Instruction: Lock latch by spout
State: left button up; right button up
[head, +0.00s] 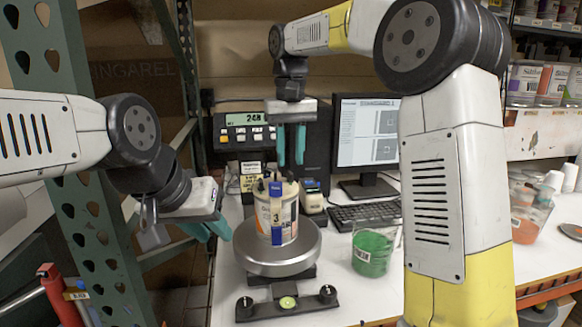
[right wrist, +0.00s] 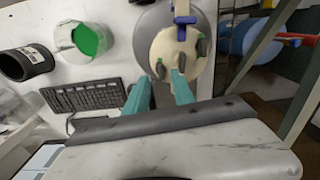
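A paint can (head: 268,222) with a cream lid stands upright on the round scale plate (head: 262,262). A blue strap with a "3" label (head: 277,215) runs down its front. In the right wrist view the lid (right wrist: 172,50) carries several small dark latch or spout pieces (right wrist: 182,62); I cannot tell which is the spout or whether any latch is locked. My right gripper (head: 291,160) points down above the can's back right, open and empty; its fingers (right wrist: 163,80) also show below the lid in the wrist view. My left gripper (head: 216,234) is open and empty, left of the can.
A clear cup of green paint (head: 371,252) stands right of the scale. A keyboard (head: 368,215), a monitor (head: 366,138) and a scale display (head: 243,130) are behind. A green rack post (head: 65,140) stands at the left.

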aim_at(291, 173)
notch_tip(291, 173, up, 4)
jog(key=shift+f, duration=0.25)
jog(key=shift+r, duration=0.15)
jog(key=shift+s+d, duration=0.1)
jog(key=s+d+f+m+t+y, duration=0.1)
jog(key=s+d+f+t, duration=0.2)
jog(key=s, duration=0.8)
jog(key=s+d+f+m+t+y, duration=0.1)
jog(key=s+d+f+t, duration=0.2)
jog(key=s+d+f, duration=0.4)
jog(key=s+d, duration=0.3)
jog(key=d, duration=0.2)
jog(key=shift+s+f+m, duration=0.15)
jog(key=shift+s+m, duration=0.25)
